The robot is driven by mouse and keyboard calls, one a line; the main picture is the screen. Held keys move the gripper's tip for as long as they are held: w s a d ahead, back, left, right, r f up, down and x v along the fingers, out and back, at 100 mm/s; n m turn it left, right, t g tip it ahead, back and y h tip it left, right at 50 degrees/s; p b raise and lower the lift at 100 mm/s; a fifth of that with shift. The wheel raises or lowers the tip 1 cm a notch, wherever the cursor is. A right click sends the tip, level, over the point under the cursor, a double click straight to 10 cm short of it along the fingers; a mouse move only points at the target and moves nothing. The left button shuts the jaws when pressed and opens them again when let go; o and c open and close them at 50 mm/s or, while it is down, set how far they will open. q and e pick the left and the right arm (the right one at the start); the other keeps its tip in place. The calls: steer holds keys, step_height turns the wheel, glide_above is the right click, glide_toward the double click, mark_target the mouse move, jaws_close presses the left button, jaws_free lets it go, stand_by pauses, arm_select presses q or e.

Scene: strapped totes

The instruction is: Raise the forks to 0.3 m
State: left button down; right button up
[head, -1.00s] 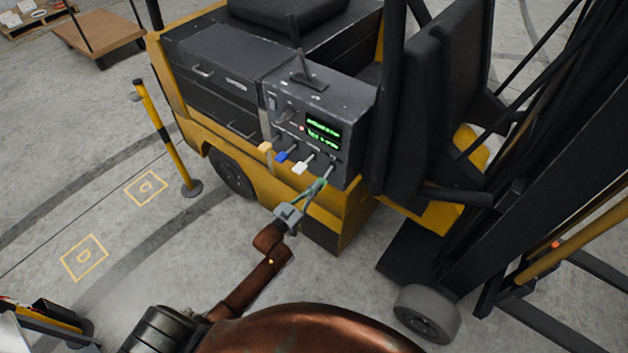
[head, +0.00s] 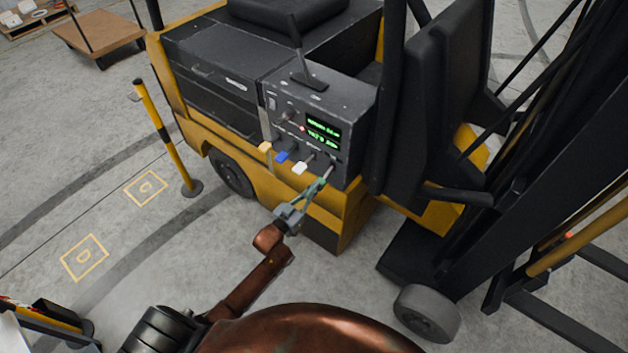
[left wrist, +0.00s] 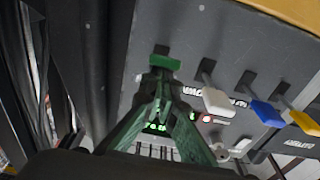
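The yellow and black forklift (head: 318,215) has a dark control panel with a lit green display (head: 323,132), whose text I cannot read surely. A row of levers sticks out below it: yellow (head: 265,147), blue (head: 281,156), white (head: 300,168) and a green-tipped one at the right end. My left gripper (head: 318,189) is at this green lever. In the left wrist view its fingers (left wrist: 160,82) come together at the green lever (left wrist: 163,63). The forks (head: 555,318) show at the lower right, partly cut off. My right gripper is not in view.
The black mast (head: 545,190) stands at the right, with a front wheel (head: 427,312) below. A yellow and black post (head: 165,138) stands left of the forklift. A flat cart (head: 98,38) is at the back left.

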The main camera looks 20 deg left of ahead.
arm_select(q)
steer(key=shift+s+f, duration=0.1)
steer(key=shift+f, duration=0.4)
step_height(320, 180, up, 5)
steer(key=s+p, duration=0.1)
steer(key=p, duration=0.4)
steer(key=b+v, duration=0.1)
steer(key=v, duration=0.9)
steer(key=shift+a+f+b, duration=0.2)
steer(key=shift+f+b, duration=0.15)
steer(key=shift+f, duration=0.1)
steer(key=shift+s, duration=0.1)
